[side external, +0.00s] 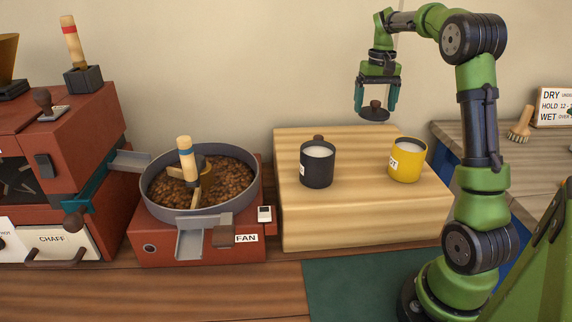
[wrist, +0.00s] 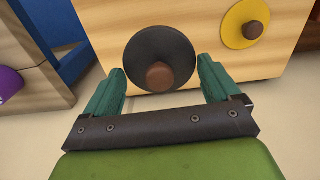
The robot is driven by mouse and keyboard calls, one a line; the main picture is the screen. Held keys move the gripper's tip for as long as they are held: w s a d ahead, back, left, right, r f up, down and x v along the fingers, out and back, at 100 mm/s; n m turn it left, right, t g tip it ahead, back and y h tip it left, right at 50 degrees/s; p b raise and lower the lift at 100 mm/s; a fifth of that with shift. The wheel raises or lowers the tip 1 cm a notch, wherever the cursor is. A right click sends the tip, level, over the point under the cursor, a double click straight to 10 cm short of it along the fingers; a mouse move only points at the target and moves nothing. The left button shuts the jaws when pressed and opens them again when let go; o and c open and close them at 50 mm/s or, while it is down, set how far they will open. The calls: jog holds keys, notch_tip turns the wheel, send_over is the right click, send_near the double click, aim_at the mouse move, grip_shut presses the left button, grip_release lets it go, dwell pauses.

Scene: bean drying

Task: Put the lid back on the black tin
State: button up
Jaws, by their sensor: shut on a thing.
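The black tin (side external: 317,168) stands upright and open on the left part of the wooden block, with something white inside. My gripper (side external: 377,109) is shut on the black lid (side external: 375,116), a dark disc with a brown knob, by its opposite edges. It holds the lid level in the air above the block's back edge, right of and higher than the black tin. In the wrist view the black lid (wrist: 142,45) sits between both fingertips (wrist: 161,64), knob toward the camera. The black tin cannot be made out in the wrist view.
An open yellow tin (side external: 406,163) stands right on the wooden block (side external: 360,215). A yellow lid (wrist: 238,24) lies on the block; its knob (side external: 318,138) shows behind the black tin. A pan of beans (side external: 148,200) stands left. The block's middle is clear.

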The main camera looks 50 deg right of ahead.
jog(key=w+a+r+n, duration=0.1)
jog(key=a+r+n, duration=0.2)
jog(key=a, duration=0.9)
jog(key=w+a+r+n, duration=0.1)
jog(key=a+r+n, duration=0.15)
jog(key=a, duration=0.95)
notch_tip(320, 180, down, 6)
jog(key=shift+d+f, duration=0.15)
jog(key=shift+d, duration=0.05)
jog(key=shift+w+f, duration=0.1)
jog(key=shift+f, duration=0.05)
dwell(0.9)
jog(key=o, duration=0.7)
jog(key=shift+o, duration=0.2)
notch_tip(320, 180, up, 7)
dwell(0.7)
